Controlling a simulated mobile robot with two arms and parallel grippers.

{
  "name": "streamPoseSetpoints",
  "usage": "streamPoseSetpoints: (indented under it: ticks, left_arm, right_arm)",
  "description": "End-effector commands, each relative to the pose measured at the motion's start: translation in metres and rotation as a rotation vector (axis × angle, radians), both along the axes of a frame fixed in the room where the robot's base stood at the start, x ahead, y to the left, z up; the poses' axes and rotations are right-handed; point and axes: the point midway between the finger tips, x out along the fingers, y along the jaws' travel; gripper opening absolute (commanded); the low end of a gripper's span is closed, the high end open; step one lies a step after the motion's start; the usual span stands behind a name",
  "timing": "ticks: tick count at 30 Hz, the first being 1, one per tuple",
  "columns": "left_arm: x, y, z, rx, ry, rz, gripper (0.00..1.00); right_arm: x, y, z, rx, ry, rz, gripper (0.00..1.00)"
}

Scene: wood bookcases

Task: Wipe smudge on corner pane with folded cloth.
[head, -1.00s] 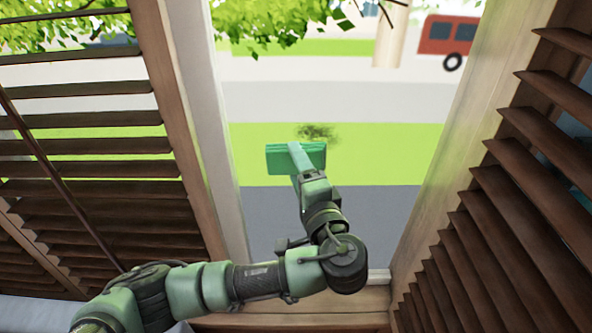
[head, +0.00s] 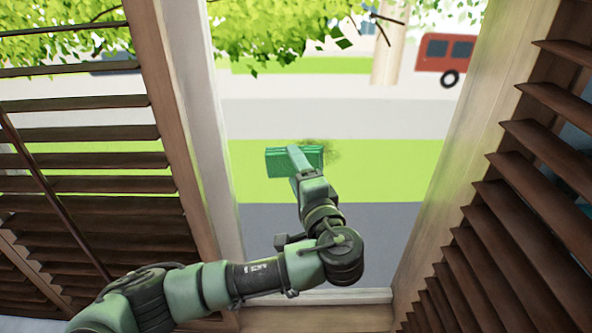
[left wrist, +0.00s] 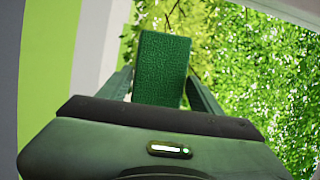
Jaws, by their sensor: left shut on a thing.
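The folded green cloth (head: 281,163) is held up at the window pane (head: 330,215) in the head view. My left gripper (head: 298,158) is shut on it. In the left wrist view the cloth (left wrist: 161,68) stands between the two fingers (left wrist: 158,88). The smudge (head: 325,151) is a dark, blurred patch on the pane, just right of the cloth's upper edge and partly hidden behind the cloth and gripper. I cannot tell whether the cloth touches the glass. My right gripper is not in view.
Slatted brown shutters stand at the left (head: 85,135) and right (head: 520,205) of the pane. A pale window frame (head: 213,130) edges it, with a sill (head: 320,297) below. Trees, a road and a red vehicle (head: 446,54) show outside. The space before the pane's right part is clear.

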Motion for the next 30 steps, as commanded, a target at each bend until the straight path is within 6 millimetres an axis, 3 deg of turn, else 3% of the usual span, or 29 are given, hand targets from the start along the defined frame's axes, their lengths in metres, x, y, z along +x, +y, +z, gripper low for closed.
streamPoseSetpoints:
  ticks: [30]
  left_arm:
    - [0.018,0.0,0.0,0.0,-0.001,0.001,0.32]
  right_arm:
    - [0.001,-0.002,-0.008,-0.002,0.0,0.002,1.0]
